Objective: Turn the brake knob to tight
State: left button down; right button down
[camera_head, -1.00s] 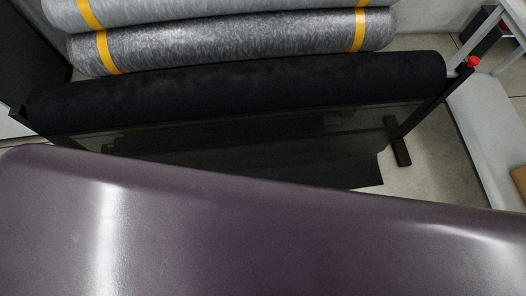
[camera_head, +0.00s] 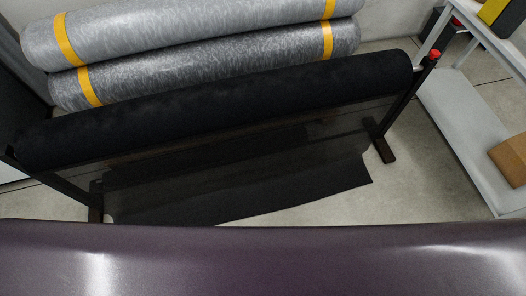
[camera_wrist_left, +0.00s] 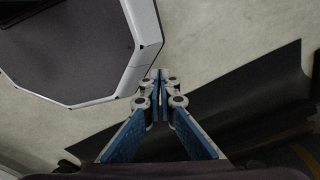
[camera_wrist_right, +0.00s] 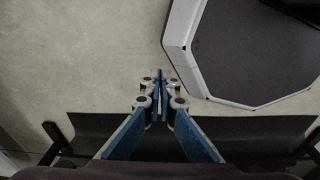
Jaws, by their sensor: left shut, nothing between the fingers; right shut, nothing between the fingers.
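My left gripper (camera_wrist_left: 160,74) is shut and empty above the floor in the left wrist view. My right gripper (camera_wrist_right: 160,74) is shut and empty above the floor in the right wrist view. Neither gripper shows in the head view, and the knob shows in neither wrist view.
Grey rolls with yellow bands (camera_head: 200,72) lie behind the black roll. A black sheet (camera_head: 300,190) hangs from it to the floor. A light grey shelf (camera_head: 465,125) with a brown box (camera_head: 510,158) stands at the right. Bare floor (camera_head: 410,190) lies between stand and shelf.

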aim_at(434, 54)
jog(key=z, duration=1.25)
jog(key=i+l+u, duration=0.2)
jog(key=i, duration=0.25)
jog(key=i+l+u, duration=0.2)
jog(key=i+l, duration=0.1)
jog(key=i, duration=0.1)
